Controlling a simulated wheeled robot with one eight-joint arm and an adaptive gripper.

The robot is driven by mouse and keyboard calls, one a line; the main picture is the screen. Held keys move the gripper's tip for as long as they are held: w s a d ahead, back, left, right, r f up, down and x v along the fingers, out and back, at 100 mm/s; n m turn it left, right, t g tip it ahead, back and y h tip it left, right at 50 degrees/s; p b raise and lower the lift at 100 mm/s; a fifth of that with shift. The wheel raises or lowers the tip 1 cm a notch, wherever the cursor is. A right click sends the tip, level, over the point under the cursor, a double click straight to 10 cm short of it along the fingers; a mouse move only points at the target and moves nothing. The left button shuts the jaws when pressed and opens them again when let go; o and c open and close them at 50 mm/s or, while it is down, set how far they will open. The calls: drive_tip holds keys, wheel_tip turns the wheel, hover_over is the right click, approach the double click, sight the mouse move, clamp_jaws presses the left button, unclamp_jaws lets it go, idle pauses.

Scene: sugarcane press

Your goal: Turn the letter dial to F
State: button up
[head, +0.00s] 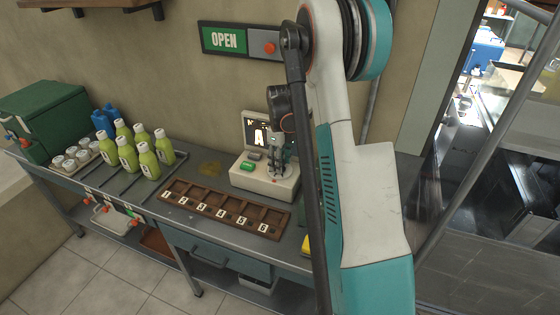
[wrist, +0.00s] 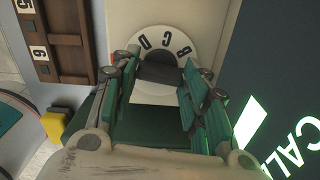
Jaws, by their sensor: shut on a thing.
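The letter dial (wrist: 124,34) is a pale round disc with dark letters. The letters B, C and D show along its far rim in the wrist view; the rest of the ring is hidden by my gripper. A dark grip bar (wrist: 160,71) crosses the dial's middle. My gripper (wrist: 160,76) has its green-padded fingers on either side of this bar and is shut on it. In the head view my gripper (head: 281,172) reaches down onto the right part of the white machine (head: 252,181), which carries the dial. The machine's screen (head: 255,132) is lit.
A green button (head: 247,166) is on the machine, left of my gripper. A numbered wooden tray (head: 222,207) lies in front. Several green bottles (head: 146,155) stand to the left. An OPEN sign (head: 224,40) hangs on the wall. A yellow object (wrist: 58,126) shows at the left in the wrist view.

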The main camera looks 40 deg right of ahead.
drive_tip(key=m, duration=0.5)
drive_tip(key=shift+m, duration=0.7)
drive_tip(key=o, duration=1)
drive_tip(key=shift+o, duration=0.2)
drive_tip(key=shift+r, duration=0.1)
wheel_tip(320, 180, up, 12)
